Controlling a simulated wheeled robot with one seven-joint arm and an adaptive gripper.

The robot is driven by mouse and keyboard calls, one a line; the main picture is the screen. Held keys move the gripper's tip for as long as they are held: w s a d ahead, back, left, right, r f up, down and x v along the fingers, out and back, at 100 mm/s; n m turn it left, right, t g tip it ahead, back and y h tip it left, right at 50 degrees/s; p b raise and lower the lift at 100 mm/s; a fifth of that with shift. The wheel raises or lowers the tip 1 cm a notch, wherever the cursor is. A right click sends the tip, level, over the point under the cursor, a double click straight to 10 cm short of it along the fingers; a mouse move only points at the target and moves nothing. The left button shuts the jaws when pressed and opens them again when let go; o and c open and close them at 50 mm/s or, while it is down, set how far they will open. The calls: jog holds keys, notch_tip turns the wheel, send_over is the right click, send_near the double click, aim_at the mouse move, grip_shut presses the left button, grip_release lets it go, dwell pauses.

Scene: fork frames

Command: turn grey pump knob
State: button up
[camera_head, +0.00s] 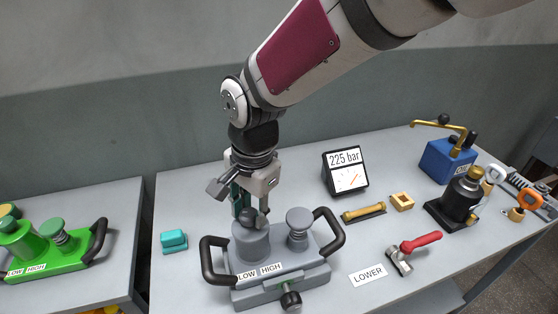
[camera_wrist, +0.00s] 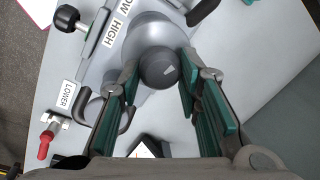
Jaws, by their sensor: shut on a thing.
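The grey pump (camera_head: 285,270) stands on the bench in the head view, with two black side handles and a LOW/HIGH label on its front. Its dark round knob (camera_wrist: 158,66) with a pale pointer mark sits on top of the left grey cylinder. The knob also shows in the head view (camera_head: 256,218), partly hidden by my fingers. My gripper (camera_head: 248,207) points straight down over that cylinder. In the wrist view its green-padded fingers (camera_wrist: 159,84) are closed on either side of the knob. The pointer mark faces up and right in the wrist view.
A gauge reading 225 bar (camera_head: 346,172) stands behind the pump. A teal block (camera_head: 174,240) lies to its left, a red-handled valve (camera_head: 408,253) and LOWER label (camera_head: 368,275) to its right. A green pump (camera_head: 55,252) is on a separate bench.

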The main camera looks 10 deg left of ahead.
jog(key=n, duration=0.5)
jog(key=shift+w+g+p, duration=0.1)
jog(key=shift+g+p, duration=0.2)
jog(key=n, duration=0.6)
jog(key=shift+a+g, duration=0.2)
jog(key=shift+g, duration=0.1)
jog(key=n, duration=0.5)
jog(key=shift+a+g, duration=0.1)
jog(key=shift+g, duration=0.2)
jog(key=n+h, duration=0.1)
jog(key=n, duration=0.5)
jog(key=shift+a+b, duration=0.1)
jog(key=shift+b, duration=0.2)
jog(key=o, duration=1.1)
jog(key=shift+o, duration=0.2)
notch_tip(320, 180, up, 12)
jog(key=w, duration=0.1)
